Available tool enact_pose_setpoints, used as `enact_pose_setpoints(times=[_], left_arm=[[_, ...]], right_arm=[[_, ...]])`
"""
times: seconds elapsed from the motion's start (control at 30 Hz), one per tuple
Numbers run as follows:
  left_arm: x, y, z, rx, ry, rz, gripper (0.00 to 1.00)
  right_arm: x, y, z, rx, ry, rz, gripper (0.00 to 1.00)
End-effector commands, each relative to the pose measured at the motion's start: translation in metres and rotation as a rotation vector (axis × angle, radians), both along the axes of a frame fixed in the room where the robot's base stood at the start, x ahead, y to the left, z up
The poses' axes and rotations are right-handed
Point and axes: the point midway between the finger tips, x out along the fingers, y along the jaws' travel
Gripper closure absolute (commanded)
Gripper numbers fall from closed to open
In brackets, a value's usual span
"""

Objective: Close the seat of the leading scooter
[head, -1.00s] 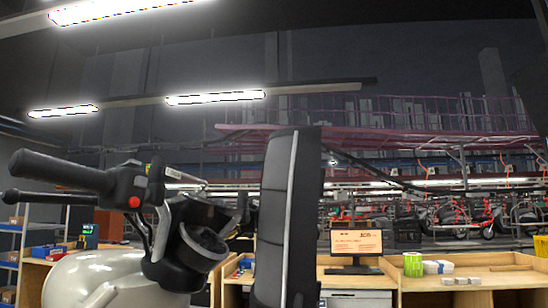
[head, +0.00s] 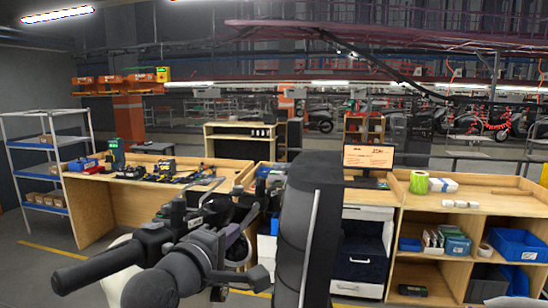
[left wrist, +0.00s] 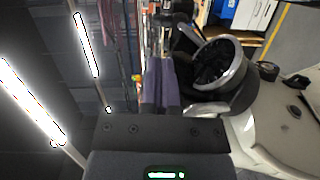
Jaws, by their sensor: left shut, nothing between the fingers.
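The scooter's raised seat (head: 312,225) stands upright as a tall black slab with a grey edge strip, in the middle of the head view. The black handlebar grip (head: 85,275) is at the lower left, with switches beside it. My left gripper (head: 257,280) appears low in the head view, left of the seat, overlapping the handlebar area. Its fingers (left wrist: 161,85) are shut and empty in the left wrist view. There, a grey-rimmed round black part (left wrist: 220,65) and the cream body (left wrist: 275,125) lie to their right. Contact with the seat cannot be seen. My right gripper is not visible.
A wooden workbench with tools (head: 160,172) stands behind at left, with a blue-and-white shelf rack (head: 40,150) beyond. A monitor (head: 368,158) and open wooden shelving (head: 450,205) stand at right. Open floor shows at the far lower left.

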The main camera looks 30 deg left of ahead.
Motion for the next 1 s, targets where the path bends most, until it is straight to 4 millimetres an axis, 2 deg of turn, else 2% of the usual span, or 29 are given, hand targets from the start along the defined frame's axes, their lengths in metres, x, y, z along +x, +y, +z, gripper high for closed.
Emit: enact_pose_setpoints(times=[0.03, 0.13, 0.27, 0.67, 0.8, 1.0], left_arm=[[-0.005, 0.000, 0.023, -0.013, -0.027, 0.002, 1.00], [-0.009, 0.000, 0.033, -0.032, -0.050, 0.004, 1.00], [0.005, 0.001, 0.032, -0.037, -0.050, 0.003, 1.00], [0.091, 0.006, 0.032, -0.034, -0.048, 0.004, 1.00], [0.097, -0.017, 0.031, -0.033, -0.048, 0.001, 1.00], [0.101, -0.031, 0.027, -0.030, -0.049, 0.004, 1.00]], right_arm=[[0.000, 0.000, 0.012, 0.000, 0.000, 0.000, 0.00], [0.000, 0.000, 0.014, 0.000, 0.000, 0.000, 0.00], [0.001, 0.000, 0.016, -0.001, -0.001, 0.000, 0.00], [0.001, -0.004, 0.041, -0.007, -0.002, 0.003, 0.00], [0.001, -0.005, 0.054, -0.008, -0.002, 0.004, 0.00], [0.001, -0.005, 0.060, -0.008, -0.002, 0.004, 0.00]])
